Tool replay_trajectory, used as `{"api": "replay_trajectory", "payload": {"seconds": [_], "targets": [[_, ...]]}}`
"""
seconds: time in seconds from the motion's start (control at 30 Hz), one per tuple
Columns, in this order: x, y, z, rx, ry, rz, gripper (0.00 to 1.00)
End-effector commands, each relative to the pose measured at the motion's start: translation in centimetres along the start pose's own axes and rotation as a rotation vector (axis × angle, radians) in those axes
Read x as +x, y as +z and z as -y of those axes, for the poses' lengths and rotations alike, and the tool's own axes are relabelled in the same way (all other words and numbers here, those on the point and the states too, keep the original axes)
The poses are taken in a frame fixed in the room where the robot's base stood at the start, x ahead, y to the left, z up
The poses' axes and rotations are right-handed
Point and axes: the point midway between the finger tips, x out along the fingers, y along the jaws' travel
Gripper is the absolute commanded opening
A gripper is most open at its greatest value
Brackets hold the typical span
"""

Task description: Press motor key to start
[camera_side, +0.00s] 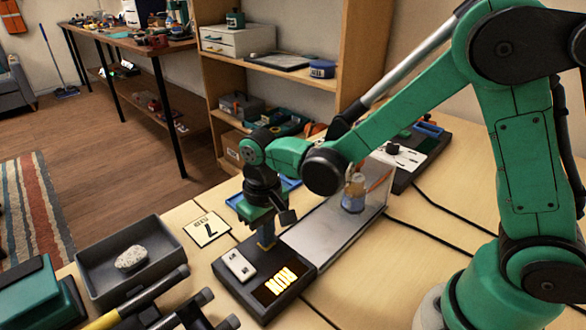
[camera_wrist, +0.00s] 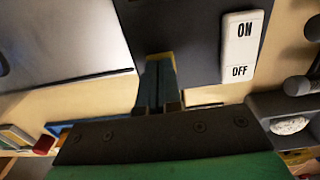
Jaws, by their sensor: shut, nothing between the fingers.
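The motor key is a white rocker switch (camera_side: 239,265) on a dark control box (camera_side: 228,284). In the wrist view the key (camera_wrist: 241,45) reads ON and OFF. A RUN sign (camera_side: 279,284) on the box glows yellow-orange. My gripper (camera_side: 266,244) points down over the back part of the box, to the right of the key in the side view. In the wrist view its two fingers (camera_wrist: 159,60) are together and empty, left of the key and apart from it. I cannot tell whether the fingertips touch the box.
A grey conveyor-like slab (camera_side: 325,220) carries a small bottle (camera_side: 353,194) behind the box. A card (camera_side: 208,229) lies left of it. A grey tray (camera_side: 92,268) holds a stone (camera_side: 131,259). Dark-handled tools (camera_side: 150,298) lie at the front. Black cables (camera_side: 435,236) cross the table at right.

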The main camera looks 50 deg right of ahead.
Motion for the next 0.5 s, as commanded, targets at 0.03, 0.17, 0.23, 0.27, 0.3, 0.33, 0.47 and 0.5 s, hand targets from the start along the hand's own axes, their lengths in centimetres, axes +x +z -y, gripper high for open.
{"api": "replay_trajectory", "payload": {"seconds": [0.03, 0.17, 0.23, 0.27, 0.3, 0.33, 0.47, 0.5], "targets": [[0.5, 0.0, 0.0, 0.001, -0.002, -0.008, 0.00], [0.1, -0.1, 0.0, 0.001, -0.002, -0.009, 0.00], [-0.6, -0.1, 0.0, 0.001, -0.002, -0.009, 0.00], [-1.0, -0.1, 0.0, 0.001, -0.002, -0.009, 0.00], [-1.6, -0.1, 0.0, 0.001, -0.002, -0.008, 0.00], [-2.2, 0.0, 0.0, 0.001, -0.002, -0.008, 0.00], [-4.9, 0.0, 0.0, 0.000, -0.001, -0.005, 0.00], [-5.7, 0.0, 0.0, 0.000, -0.001, -0.005, 0.00]]}}
